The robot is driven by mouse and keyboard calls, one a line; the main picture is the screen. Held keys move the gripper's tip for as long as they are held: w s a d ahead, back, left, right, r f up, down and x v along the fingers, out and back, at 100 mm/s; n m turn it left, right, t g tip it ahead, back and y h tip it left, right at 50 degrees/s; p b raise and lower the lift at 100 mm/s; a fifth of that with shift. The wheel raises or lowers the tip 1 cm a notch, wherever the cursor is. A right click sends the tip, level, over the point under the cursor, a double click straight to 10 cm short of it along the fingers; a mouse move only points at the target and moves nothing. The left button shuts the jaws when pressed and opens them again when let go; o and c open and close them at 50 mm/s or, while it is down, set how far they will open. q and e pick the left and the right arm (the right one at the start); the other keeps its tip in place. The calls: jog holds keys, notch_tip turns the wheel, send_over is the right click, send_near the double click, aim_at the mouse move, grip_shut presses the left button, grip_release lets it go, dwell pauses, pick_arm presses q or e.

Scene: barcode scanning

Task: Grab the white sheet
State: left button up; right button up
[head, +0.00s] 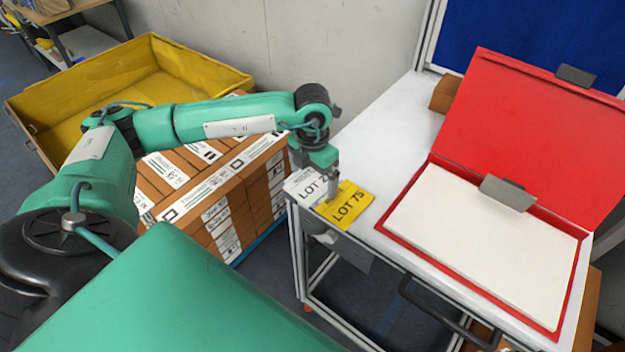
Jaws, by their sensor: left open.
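A white sheet printed "LOT 2" (303,189) lies at the left edge of the white table top, its right part hidden by my gripper. A yellow sheet printed "LOT 75" (346,208) lies right beside it. My left gripper (332,190) points down over the border between the two sheets, open, with nothing visibly held. I cannot tell whether its fingertips touch either sheet. My right gripper is out of view.
Stacked brown cartons (225,185) and a yellow bin (75,85) are left of the table. The table's middle strip is clear.

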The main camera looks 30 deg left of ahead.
pick_arm(q)
jog(key=shift+s+f, duration=0.15)
jog(key=shift+f, duration=0.05)
jog(key=shift+f, duration=0.1)
jog(key=c, duration=1)
